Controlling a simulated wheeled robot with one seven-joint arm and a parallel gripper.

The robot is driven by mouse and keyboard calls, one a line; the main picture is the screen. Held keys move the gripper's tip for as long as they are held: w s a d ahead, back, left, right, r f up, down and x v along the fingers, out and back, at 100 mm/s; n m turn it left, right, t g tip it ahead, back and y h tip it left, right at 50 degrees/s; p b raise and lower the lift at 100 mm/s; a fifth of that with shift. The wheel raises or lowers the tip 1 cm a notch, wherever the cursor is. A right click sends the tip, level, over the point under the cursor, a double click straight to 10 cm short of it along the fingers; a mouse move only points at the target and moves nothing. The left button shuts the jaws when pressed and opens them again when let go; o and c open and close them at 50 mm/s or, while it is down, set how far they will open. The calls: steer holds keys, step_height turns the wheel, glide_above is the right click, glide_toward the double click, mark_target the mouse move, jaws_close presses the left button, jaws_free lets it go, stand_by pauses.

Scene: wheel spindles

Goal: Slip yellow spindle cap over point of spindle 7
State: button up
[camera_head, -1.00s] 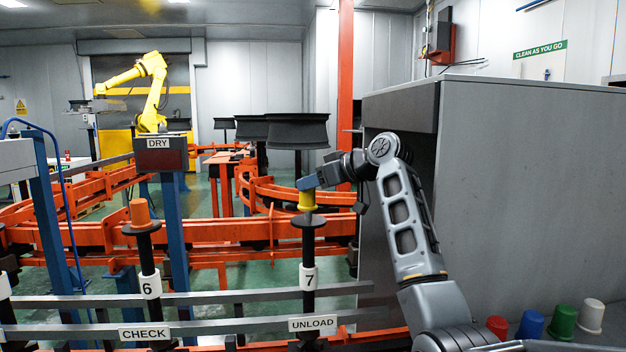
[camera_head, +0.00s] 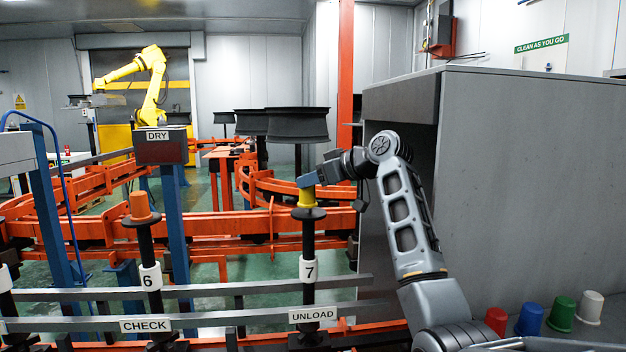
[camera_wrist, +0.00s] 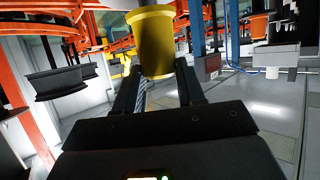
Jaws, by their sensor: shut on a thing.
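Spindle 7 (camera_head: 308,240) is a black upright post with a dark flange near its top and a white number 7 label. The yellow cap (camera_head: 307,198) is in line with the top of this spindle, just above the flange, and hides the point. I cannot tell how far the cap sits over the point. My gripper (camera_head: 308,183) is shut on the cap from above and to the right. In the wrist view the yellow cap (camera_wrist: 152,45) is between my two dark fingers, its wider rim at the top of the picture.
Spindle 6 (camera_head: 147,247), to the left, wears an orange cap (camera_head: 140,205). Grey rails (camera_head: 230,288) cross in front of the spindles. Red (camera_head: 496,320), blue (camera_head: 530,318), green (camera_head: 562,314) and white (camera_head: 590,307) caps stand at the lower right. A large grey cabinet (camera_head: 530,190) is on the right.

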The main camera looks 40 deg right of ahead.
steer(key=shift+f+b, duration=0.35)
steer(key=shift+f, duration=0.5)
stand_by(0.4)
steer(key=o, duration=1.1)
